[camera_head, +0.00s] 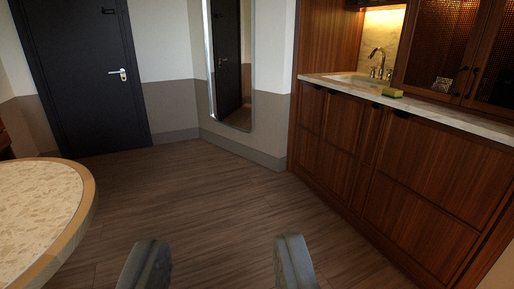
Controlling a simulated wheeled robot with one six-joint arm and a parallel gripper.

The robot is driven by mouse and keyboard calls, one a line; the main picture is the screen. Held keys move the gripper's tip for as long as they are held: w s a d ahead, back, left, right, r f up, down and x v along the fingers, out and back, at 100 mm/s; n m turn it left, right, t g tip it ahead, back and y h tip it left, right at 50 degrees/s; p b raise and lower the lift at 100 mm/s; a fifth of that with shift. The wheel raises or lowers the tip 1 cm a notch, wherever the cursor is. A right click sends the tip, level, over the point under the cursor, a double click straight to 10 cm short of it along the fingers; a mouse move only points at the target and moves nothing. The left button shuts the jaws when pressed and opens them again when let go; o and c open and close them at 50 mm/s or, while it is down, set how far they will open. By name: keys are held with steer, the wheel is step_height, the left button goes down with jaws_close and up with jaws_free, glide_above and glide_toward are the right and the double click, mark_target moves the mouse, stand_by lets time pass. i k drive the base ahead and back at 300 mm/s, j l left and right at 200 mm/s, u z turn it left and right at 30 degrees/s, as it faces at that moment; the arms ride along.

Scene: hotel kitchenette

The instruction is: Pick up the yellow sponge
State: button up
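The yellow sponge (392,92) lies on the pale stone counter (440,108), to the right of the sink (352,79) and near the counter's front edge. It looks small and yellow-green from here. My gripper (220,262) shows at the bottom of the view with its two grey fingers spread wide apart. Nothing is between the fingers but the floor behind them. The gripper is far from the sponge, which is up and to the right in the picture.
A round stone-topped table (40,205) with a wooden rim stands at the left. Wooden cabinets (400,165) run below the counter. A metal faucet (377,60) stands behind the sink. A dark door (80,75) and a mirror (230,65) are at the back. The wooden floor (200,195) is clear.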

mark_target(393, 93)
steer(key=i+z, duration=0.15)
steer(key=i, duration=0.3)
steer(key=i+j+z, duration=0.2)
steer(key=i, duration=0.3)
steer(key=i+j+z, duration=0.15)
steer(key=i, duration=0.3)
steer(key=i+l+z, duration=0.15)
steer(key=i+z, duration=0.2)
steer(key=i, duration=0.15)
steer(key=i+z, duration=0.3)
steer(key=i, duration=0.2)
steer(key=i+l+u, duration=0.25)
steer(key=i+l, duration=0.15)
steer(key=i, duration=0.15)
steer(key=i+l+u, duration=0.25)
steer(key=i+l, duration=0.25)
